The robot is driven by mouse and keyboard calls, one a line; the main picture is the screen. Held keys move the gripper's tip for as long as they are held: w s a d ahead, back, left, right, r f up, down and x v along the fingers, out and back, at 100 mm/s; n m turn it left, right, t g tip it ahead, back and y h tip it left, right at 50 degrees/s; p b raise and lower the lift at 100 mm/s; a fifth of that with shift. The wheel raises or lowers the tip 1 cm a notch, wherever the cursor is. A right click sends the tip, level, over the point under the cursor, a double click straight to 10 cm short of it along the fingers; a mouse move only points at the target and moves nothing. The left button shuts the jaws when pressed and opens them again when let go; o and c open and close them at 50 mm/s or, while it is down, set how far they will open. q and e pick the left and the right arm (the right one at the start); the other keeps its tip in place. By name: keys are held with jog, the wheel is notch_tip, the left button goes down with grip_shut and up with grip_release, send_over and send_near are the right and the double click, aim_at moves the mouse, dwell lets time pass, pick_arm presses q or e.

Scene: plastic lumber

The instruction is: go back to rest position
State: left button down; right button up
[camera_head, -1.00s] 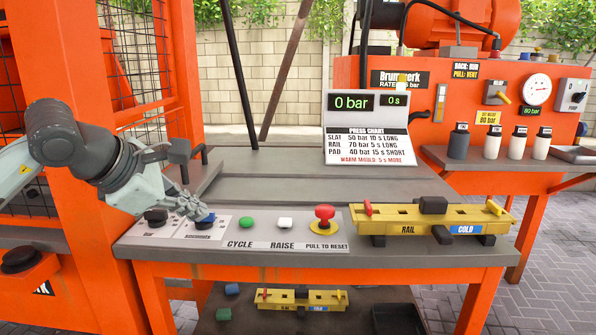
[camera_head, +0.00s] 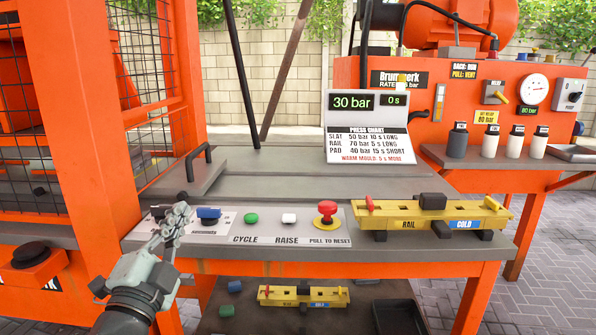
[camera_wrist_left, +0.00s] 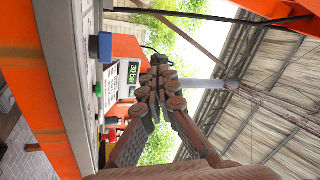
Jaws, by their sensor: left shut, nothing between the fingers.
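My left gripper (camera_head: 180,208) is shut and empty, in front of the left end of the control panel in the head view. Its fingers point up and partly cover the panel between the black knob (camera_head: 160,211) and the blue knob (camera_head: 208,214). In the left wrist view the closed fingers (camera_wrist_left: 160,68) stand apart from the blue knob (camera_wrist_left: 101,46). The pressure display (camera_head: 352,102) reads 30 bar and the timer (camera_head: 394,100) reads 0 s. My right gripper is not in view.
The panel also carries a green CYCLE button (camera_head: 251,218), a white RAISE button (camera_head: 289,218) and a red mushroom button (camera_head: 327,208). A yellow RAIL mould (camera_head: 390,218) lies to the right. An orange post (camera_head: 95,110) stands left of the bench.

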pick_arm(q)
jog(key=s+a+f+n+g+y, duration=0.2)
jog(key=s+a+f+n+g, duration=0.1)
jog(key=f, duration=0.5)
jog(key=s+a+f+n+g+y, duration=0.1)
jog(key=s+a+f+n+g, duration=0.15)
jog(key=f, duration=0.55)
jog(key=s+a+f+n+g+y, duration=0.2)
jog(key=a+f+n+g, duration=0.15)
jog(key=f, duration=0.45)
jog(key=s+d+f+n+g+h+p, duration=0.1)
jog(key=s+f+g, duration=0.8)
jog(key=s+f, duration=1)
jog(key=d+f+n+p, duration=0.1)
jog(key=f+n, duration=0.1)
jog(key=shift+d+n+g+h, duration=0.3)
jog(key=shift+d+h, duration=0.05)
jog(key=shift+h, duration=0.05)
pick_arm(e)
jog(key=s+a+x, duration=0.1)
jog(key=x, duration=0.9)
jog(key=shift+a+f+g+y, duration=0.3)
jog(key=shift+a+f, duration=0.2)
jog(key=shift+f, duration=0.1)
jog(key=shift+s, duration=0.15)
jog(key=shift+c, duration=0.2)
